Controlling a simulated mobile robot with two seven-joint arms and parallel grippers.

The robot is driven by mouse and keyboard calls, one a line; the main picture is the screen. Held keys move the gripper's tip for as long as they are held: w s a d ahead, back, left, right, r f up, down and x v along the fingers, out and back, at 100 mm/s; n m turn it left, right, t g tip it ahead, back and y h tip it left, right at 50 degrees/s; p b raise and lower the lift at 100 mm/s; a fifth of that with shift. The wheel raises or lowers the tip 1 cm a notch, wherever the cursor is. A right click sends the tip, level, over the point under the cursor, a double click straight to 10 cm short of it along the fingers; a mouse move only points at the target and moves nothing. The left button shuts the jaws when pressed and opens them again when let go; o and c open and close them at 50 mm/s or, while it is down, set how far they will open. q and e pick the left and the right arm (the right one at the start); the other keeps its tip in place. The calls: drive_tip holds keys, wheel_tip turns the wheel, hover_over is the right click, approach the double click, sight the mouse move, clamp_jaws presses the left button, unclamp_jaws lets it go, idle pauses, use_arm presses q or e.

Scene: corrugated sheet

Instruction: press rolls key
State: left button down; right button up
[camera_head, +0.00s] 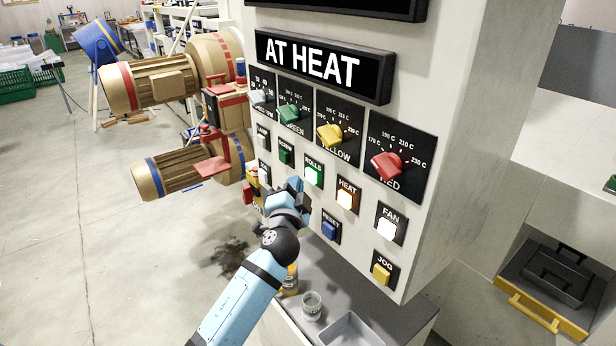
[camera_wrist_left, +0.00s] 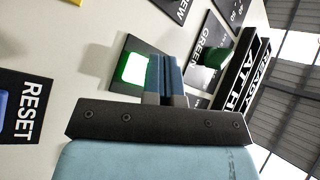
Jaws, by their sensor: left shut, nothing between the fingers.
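The ROLLS key (camera_head: 312,177) is a square button on a black plate on the pale control panel. It glows whitish green, and a lit green key (camera_wrist_left: 132,68) shows in the left wrist view. My left gripper (camera_head: 297,187) is shut and empty, with its fingertips just left of and slightly below the ROLLS key in the head view. In the left wrist view the closed fingers (camera_wrist_left: 166,75) stand just right of the lit key, over its black plate. I cannot tell whether they touch the panel. My right gripper is not in view.
The HEAT key (camera_head: 346,199) and FAN key (camera_head: 387,229) are lit. The blue RESET key (camera_head: 329,230), yellow JOG key (camera_head: 381,273) and dark green SCREW key (camera_head: 286,156) are close by. A display (camera_head: 325,67) reads AT HEAT above the coloured knobs. Motors stand at left.

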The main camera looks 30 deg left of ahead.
use_arm(q)
drive_tip(key=s+a, duration=0.2)
drive_tip(key=s, duration=0.3)
drive_tip(key=shift+s+a, duration=0.15)
drive_tip(key=shift+s, duration=0.15)
idle(0.4)
drive_tip(key=s+d+f+g+h, duration=0.1)
drive_tip(key=s+d+f+h, duration=0.15)
drive_tip(key=f, duration=0.25)
drive_tip(key=s+d+f+g+h+p, duration=0.1)
drive_tip(key=s+d+f, duration=0.15)
drive_tip(key=f, duration=0.35)
drive_tip(key=s+d+f+g+h, duration=0.1)
drive_tip(key=s+d+f+h, duration=0.15)
drive_tip(key=f, duration=0.25)
drive_tip(key=s+d+f+n+g+h, duration=0.2)
drive_tip(key=s+d+f, duration=0.3)
drive_tip(key=s+f, duration=0.2)
drive_tip(key=s+d+f+n+g+h, duration=0.2)
drive_tip(key=s+d+f+g+h, duration=0.1)
drive_tip(key=s+d+f, duration=0.2)
drive_tip(key=s+f, duration=0.2)
drive_tip(key=s, duration=0.2)
drive_tip(key=shift+s+d+p, duration=0.25)
drive_tip(key=shift+d+p, duration=0.05)
drive_tip(key=shift+p, duration=0.05)
